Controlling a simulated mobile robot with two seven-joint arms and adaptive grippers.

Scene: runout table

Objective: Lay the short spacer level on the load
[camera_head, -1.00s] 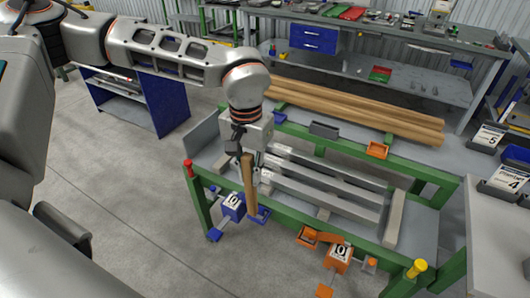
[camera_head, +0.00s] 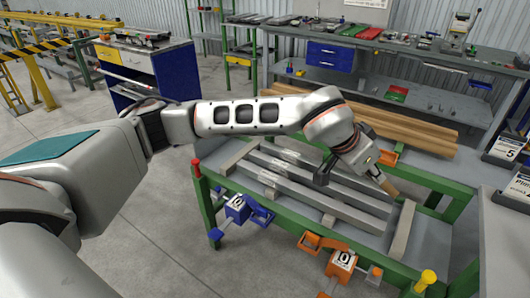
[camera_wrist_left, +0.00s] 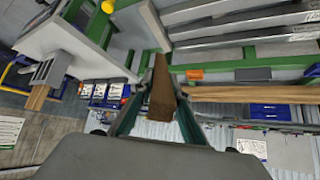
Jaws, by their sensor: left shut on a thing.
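The short spacer is a brown wooden block (camera_head: 389,187) at the right part of the green-framed runout table. My left gripper (camera_head: 379,178) is shut on it, and the block sticks out tilted beyond the fingers. The left wrist view shows the wooden block (camera_wrist_left: 162,88) between the two fingers. The load looks like several long grey bars (camera_head: 320,190) lying side by side on the table; they also show in the left wrist view (camera_wrist_left: 240,22). The gripper is over their right end; I cannot tell whether the block touches them. My right gripper is out of view.
Grey crosspieces lie at the left (camera_head: 238,157) and right (camera_head: 403,229) ends of the bars. Long wooden beams (camera_head: 420,131) lie behind. Blue (camera_head: 237,210) and orange (camera_head: 342,262) clamp-like devices line the front edge. A yellow-capped post (camera_head: 427,279) stands at the front right corner.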

